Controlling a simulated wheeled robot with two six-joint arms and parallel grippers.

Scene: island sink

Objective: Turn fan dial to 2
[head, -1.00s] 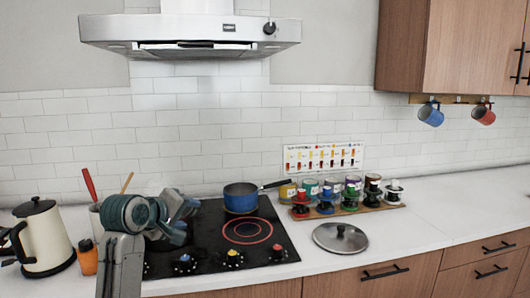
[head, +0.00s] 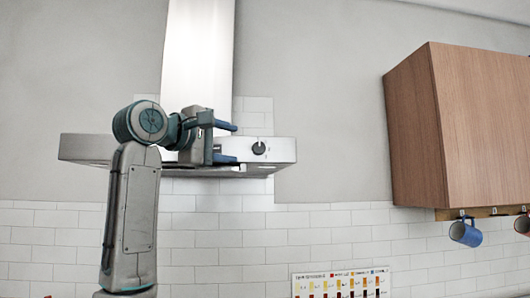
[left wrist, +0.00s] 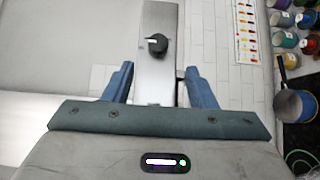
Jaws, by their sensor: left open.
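The fan dial (head: 259,148) is a small black knob with a pale pointer mark on the front of the steel range hood (head: 281,151), near its right end. In the left wrist view the dial (left wrist: 157,43) lies ahead of my left gripper, between the lines of its two fingers. My left gripper (head: 236,143) is open with blue fingers, to the left of the dial and apart from it. It also shows in the left wrist view (left wrist: 159,85), with nothing between the fingers. The numbers around the dial are too small to read. My right gripper is not in view.
A wooden wall cabinet (head: 470,130) hangs at the right, with a blue mug (head: 466,232) on a hook under it. A colour chart (head: 340,284) is on the tiled wall below. A blue pot (left wrist: 296,105) shows in the left wrist view. The wall right of the hood is clear.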

